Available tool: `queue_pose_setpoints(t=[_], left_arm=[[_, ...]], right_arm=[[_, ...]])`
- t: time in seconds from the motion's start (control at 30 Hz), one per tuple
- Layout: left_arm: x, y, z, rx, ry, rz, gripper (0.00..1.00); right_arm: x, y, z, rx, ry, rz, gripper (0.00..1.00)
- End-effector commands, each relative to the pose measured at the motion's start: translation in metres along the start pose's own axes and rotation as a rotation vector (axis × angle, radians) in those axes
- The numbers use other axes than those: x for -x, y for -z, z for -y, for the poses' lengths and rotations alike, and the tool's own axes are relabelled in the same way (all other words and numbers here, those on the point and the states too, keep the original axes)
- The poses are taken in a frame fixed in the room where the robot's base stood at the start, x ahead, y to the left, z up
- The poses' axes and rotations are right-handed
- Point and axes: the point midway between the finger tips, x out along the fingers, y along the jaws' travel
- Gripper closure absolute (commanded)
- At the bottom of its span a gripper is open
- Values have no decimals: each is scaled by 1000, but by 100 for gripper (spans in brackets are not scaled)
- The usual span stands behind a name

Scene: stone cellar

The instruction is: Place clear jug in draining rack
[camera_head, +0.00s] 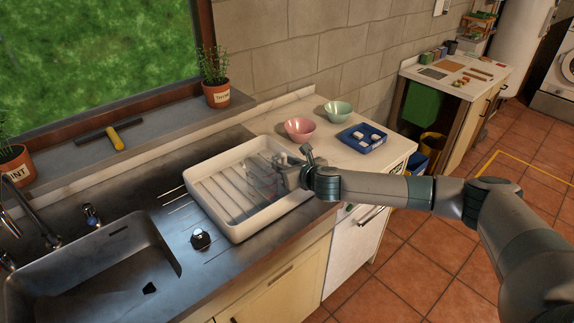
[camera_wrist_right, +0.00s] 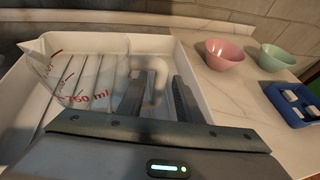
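The clear jug (camera_wrist_right: 88,78), with red markings reading "750 ml", is inside the white draining rack (camera_wrist_right: 20,85) in the right wrist view. Its see-through body is faint in the head view (camera_head: 262,180), over the right part of the rack (camera_head: 235,230). My right gripper (camera_wrist_right: 162,82) has its two fingers apart, one on each side of the jug's handle, with a gap visible between them. In the head view the right gripper (camera_head: 285,172) is over the rack's right side. The jug's base is hard to make out. My left gripper is not in view.
A pink bowl (camera_head: 300,130), a green bowl (camera_head: 338,112) and a blue tray (camera_head: 361,138) with white items stand on the counter beyond the rack. The sink (camera_head: 95,270) is at left. A squeegee (camera_head: 114,136) and potted thyme (camera_head: 217,94) are on the sill.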

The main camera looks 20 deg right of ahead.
Motion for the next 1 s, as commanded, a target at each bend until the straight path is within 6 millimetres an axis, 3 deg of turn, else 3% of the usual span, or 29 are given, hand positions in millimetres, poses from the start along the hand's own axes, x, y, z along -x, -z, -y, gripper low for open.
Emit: queue_pose_setpoints(t=[0.37, 1.0], left_arm=[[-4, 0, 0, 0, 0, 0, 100], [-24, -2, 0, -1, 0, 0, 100]], right_arm=[[18, -2, 1, 0, 0, 0, 68], [110, -1, 0, 0, -1, 0, 68]])
